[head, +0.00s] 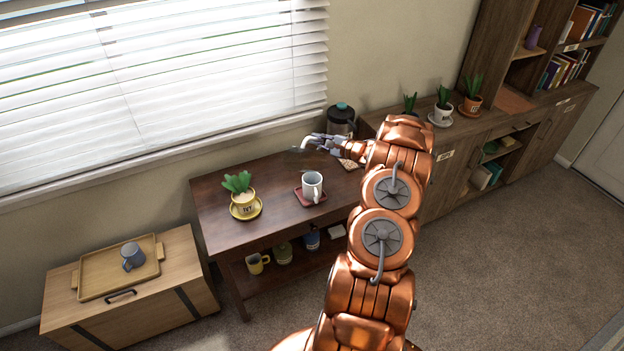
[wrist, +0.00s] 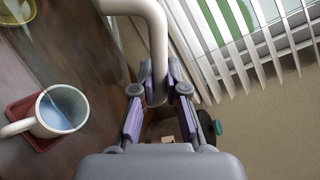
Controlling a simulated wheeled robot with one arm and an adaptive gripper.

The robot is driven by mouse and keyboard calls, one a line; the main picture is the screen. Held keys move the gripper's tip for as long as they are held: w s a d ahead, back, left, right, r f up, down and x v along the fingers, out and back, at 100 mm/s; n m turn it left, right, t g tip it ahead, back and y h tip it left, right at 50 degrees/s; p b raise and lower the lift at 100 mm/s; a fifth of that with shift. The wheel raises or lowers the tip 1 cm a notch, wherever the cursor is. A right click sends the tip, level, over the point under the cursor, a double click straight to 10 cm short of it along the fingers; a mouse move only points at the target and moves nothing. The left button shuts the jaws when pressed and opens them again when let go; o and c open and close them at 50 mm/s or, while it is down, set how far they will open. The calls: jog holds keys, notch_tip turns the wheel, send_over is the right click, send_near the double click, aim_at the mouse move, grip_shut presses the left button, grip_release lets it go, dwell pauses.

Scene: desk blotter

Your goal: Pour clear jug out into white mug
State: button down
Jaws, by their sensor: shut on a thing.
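The white mug (head: 312,187) stands upright on a dark red coaster (head: 302,197) on the brown table. In the wrist view the white mug (wrist: 60,110) is at the left, its handle pointing left. Its inside looks bluish; I cannot tell whether that is liquid. My gripper (head: 318,143) is above the table, behind the mug in the head view. In the wrist view my gripper (wrist: 158,100) is shut on the pale handle of the clear jug (wrist: 152,40). The jug's see-through body is hard to make out, and I cannot see its contents or tilt clearly.
A potted plant (head: 243,196) on a yellow saucer stands left of the mug. A dark kettle-like pot with a teal knob (head: 341,118) is behind my gripper. Window blinds (head: 180,80) hang behind the table.

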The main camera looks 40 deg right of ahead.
jog(key=shift+d+f+m, duration=0.3)
jog(key=shift+d+m, duration=0.3)
jog(key=shift+d, duration=0.3)
dwell(1.3)
dwell(0.7)
